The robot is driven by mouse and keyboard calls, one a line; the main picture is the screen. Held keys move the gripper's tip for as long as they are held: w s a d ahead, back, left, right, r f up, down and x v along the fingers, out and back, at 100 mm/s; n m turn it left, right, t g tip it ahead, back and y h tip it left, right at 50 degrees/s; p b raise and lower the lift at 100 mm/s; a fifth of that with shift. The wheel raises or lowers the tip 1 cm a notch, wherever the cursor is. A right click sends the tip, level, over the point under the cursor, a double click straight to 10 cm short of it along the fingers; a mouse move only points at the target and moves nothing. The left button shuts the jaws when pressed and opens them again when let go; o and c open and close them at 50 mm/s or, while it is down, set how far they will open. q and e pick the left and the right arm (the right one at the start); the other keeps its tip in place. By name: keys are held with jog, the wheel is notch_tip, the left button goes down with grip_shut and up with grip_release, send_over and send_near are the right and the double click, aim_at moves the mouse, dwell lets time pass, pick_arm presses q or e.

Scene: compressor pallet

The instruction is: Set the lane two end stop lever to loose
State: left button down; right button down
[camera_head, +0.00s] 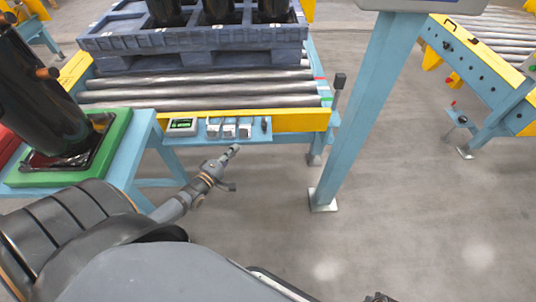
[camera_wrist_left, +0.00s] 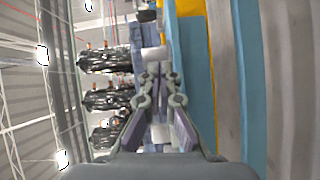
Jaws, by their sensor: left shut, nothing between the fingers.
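My left gripper (camera_head: 233,152) is shut and empty, in front of and below the yellow front beam of the near roller conveyor. In the left wrist view its fingertips (camera_wrist_left: 160,68) are together in the middle. A small control shelf (camera_head: 218,138) sits on that beam, with a green display (camera_head: 182,125), several white switch boxes (camera_head: 229,127) and a small dark upright part (camera_head: 264,124) at its right end. The gripper is apart from these. No lane label is legible, so I cannot tell which part is the lane two end stop lever. A dark fragment (camera_head: 379,297) at the bottom edge may be my right gripper.
A blue-grey pallet (camera_head: 200,42) with black compressors stands on the rollers. A post with a dark block (camera_head: 339,81) rises at the conveyor's right corner. A blue column (camera_head: 366,105) stands to the right. A green tray (camera_head: 117,127) is at left.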

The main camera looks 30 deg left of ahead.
aim_at(255, 138)
pick_arm(q)
jog(key=shift+w+d+r+n+t+h+b, duration=0.15)
jog(key=shift+d+r+n+t, duration=0.15)
jog(key=shift+d, duration=0.25)
jog(key=shift+w+d+r+n+t+h+b, duration=0.2)
jog(key=shift+d+r, duration=0.15)
jog(key=shift+d, duration=0.15)
pick_arm(e)
jog(key=shift+s+d+f, duration=0.1)
jog(key=shift+d, duration=0.3)
